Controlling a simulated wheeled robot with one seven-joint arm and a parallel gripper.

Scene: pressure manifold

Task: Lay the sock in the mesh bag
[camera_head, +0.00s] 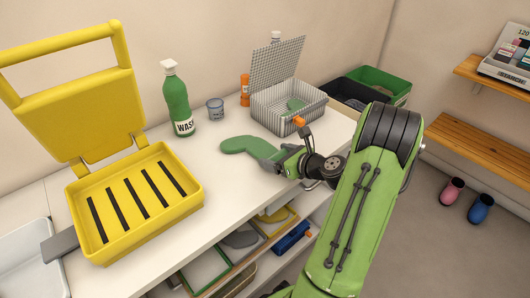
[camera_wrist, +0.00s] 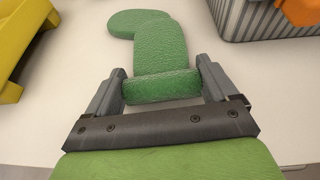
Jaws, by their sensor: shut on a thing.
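A green sock (camera_head: 247,146) is at the counter's middle, its toe pointing left in the head view. My gripper (camera_head: 283,162) is shut on the sock's cuff end. In the wrist view the sock (camera_wrist: 160,55) extends forward from between the two fingers of my gripper (camera_wrist: 163,88), its foot bending left. I cannot tell whether the sock touches the counter. The mesh bag (camera_head: 283,108) looks like a grey gridded box with its lid (camera_head: 277,63) raised, just behind my gripper.
A yellow press-like box (camera_head: 185,208) with an open lid stands left on the white counter (camera_head: 222,180). A green wash bottle (camera_head: 177,100), a small cup (camera_head: 215,109) and an orange bottle (camera_head: 245,90) stand along the back. Black and green bins (camera_head: 380,83) stand behind right.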

